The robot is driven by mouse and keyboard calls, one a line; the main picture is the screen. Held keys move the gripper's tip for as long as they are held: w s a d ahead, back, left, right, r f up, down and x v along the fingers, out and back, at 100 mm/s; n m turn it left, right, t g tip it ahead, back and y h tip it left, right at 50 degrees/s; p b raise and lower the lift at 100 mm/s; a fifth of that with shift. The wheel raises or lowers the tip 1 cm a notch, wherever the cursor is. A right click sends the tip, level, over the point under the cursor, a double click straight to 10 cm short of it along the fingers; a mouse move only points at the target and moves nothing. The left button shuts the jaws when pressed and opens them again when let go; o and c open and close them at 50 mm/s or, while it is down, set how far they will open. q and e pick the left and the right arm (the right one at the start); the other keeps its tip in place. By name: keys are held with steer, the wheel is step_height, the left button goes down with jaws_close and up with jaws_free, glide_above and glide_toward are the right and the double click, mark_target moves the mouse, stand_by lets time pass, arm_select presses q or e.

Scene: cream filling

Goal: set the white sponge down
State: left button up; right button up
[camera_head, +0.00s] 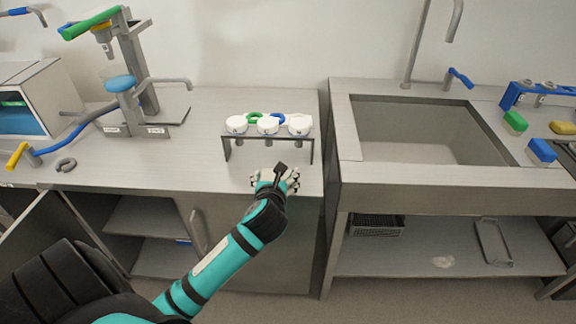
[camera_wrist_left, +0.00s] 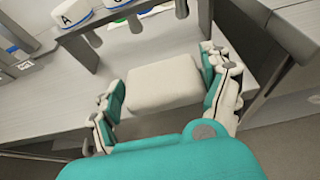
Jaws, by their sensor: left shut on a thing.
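The white sponge (camera_wrist_left: 163,85) is a pale, rounded block between the two fingers of my left gripper (camera_wrist_left: 165,92) in the left wrist view. The fingers press on its two sides. In the head view my left gripper (camera_head: 277,180) is at the front part of the steel counter (camera_head: 190,168), just in front of the rack, and it mostly hides the sponge. I cannot tell whether the sponge touches the counter. My right gripper is not in view.
A metal rack (camera_head: 226,150) with several white-capped holders stands just behind the gripper. A sink (camera_head: 430,130) is to the right, with coloured sponges beyond it. A stand with a blue-topped vessel (camera_head: 120,84) is at the left. The counter left of the rack is mostly clear.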

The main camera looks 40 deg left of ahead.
arm_select(q)
steer(key=w, duration=0.8)
steer(key=shift+w+a+f, duration=0.15)
steer(key=shift+f, duration=2)
steer(key=shift+f, duration=0.1)
steer(key=o, duration=0.9)
